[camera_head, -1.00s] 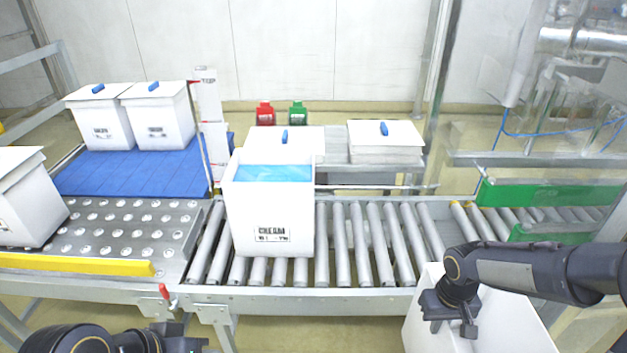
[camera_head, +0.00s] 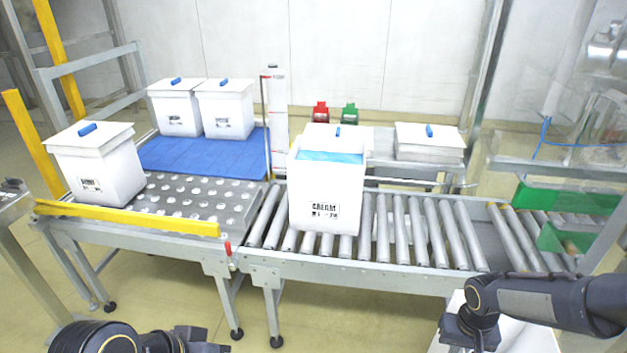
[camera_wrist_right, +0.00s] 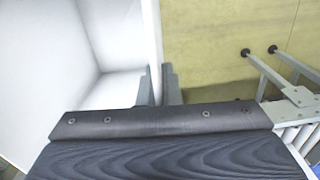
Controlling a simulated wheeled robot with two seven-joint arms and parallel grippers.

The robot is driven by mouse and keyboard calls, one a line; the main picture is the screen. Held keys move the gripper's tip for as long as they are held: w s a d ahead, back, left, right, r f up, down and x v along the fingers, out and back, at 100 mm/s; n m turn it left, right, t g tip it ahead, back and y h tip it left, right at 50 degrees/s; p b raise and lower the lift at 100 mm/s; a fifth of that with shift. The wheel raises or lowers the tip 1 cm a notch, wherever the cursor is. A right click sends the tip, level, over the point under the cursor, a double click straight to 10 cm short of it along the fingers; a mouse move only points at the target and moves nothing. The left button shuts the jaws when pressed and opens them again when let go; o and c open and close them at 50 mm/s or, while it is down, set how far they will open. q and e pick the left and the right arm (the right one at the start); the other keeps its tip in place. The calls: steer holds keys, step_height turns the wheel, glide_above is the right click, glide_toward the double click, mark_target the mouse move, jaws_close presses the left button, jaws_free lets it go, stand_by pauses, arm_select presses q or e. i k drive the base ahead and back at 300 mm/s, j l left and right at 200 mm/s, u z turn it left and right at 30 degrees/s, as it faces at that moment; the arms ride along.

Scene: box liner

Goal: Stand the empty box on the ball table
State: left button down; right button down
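The empty white box (camera_head: 520,339) is at the bottom right of the head view, largely cut off by the frame and partly behind my right arm. My right gripper (camera_head: 470,336) is at its rim. In the right wrist view, the fingers (camera_wrist_right: 158,88) stand either side of the box's thin white wall (camera_wrist_right: 153,35), closed on it, with the bare interior at left. The ball table (camera_head: 207,198), a grey plate with metal balls, is left of centre; a closed white box (camera_head: 98,172) stands on its left part. My left gripper (camera_head: 185,343) is at the bottom edge, its fingers unclear.
A yellow bar (camera_head: 130,218) lines the ball table's front edge. A blue mat (camera_head: 200,153) behind bears two lidded boxes. A CREAM box with blue liner (camera_head: 325,190) stands on the roller conveyor (camera_head: 420,235). Lids (camera_head: 430,140) lie on the shelf behind.

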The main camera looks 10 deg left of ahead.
mark_target(206, 202)
steer(key=u, duration=1.6)
steer(key=i+j+u, duration=0.1)
steer(key=u, duration=0.25)
steer(key=i+u, duration=0.45)
steer(key=u, duration=0.25)
